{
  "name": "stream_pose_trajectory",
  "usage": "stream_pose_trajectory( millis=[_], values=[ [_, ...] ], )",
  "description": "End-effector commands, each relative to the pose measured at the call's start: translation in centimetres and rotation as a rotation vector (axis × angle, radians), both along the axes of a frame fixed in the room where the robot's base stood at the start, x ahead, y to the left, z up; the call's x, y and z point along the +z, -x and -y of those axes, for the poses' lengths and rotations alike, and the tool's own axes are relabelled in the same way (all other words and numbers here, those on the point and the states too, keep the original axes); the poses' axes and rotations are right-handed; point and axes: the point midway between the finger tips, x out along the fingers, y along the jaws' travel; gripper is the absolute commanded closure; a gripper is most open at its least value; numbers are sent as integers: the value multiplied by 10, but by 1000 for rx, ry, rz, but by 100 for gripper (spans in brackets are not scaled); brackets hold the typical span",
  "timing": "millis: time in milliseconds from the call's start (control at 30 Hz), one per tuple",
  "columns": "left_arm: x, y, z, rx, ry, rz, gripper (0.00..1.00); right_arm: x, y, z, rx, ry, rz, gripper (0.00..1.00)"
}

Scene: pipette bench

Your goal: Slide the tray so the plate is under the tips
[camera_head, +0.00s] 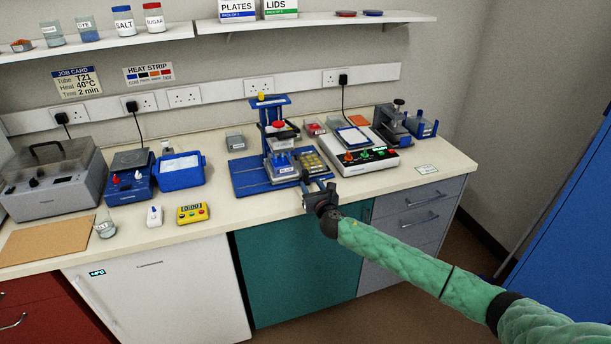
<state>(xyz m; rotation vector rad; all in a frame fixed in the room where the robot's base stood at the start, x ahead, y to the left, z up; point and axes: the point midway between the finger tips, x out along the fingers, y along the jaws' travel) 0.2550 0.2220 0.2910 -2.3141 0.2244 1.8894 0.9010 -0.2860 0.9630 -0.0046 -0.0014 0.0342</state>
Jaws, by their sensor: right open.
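The blue pipette stand (270,106) stands on a wide blue base (245,180) in the middle of the bench. Blue pieces that look like the tips (283,158) are low in the stand, above a white labelled block (286,171). A yellowish plate with a grid of wells (313,161) is just right of them, beside the column. The tray's outline under these parts is too small to tell clearly. My right gripper (319,184) is open at the front right of the stand, close to the plate. Contact cannot be told. My left gripper is not in view.
Right of the stand is a white device with coloured knobs (363,158). A blue tub (181,172), a yellow timer (193,213) and a small blue heater (130,182) are to the left. The bench front edge runs just below my gripper. Bare bench (250,206) lies before the base.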

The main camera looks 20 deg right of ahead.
Motion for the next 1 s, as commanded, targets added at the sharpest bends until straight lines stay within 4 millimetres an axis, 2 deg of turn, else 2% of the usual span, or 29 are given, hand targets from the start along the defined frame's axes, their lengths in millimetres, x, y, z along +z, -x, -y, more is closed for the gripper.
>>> stream_pose_trajectory(
  millis=[67,400,600,867,1000],
  values=[
    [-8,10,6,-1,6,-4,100,3,-10,-1,0,-2,0,58],
    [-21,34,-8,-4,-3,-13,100,3,-57,-3,0,-5,0,58],
    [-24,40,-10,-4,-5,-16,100,0,-68,-3,-1,-5,-1,58],
    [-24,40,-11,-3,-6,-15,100,0,-69,-3,0,-5,-1,58],
    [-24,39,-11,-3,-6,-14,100,0,-69,-3,0,-5,-1,84]
  ],
)
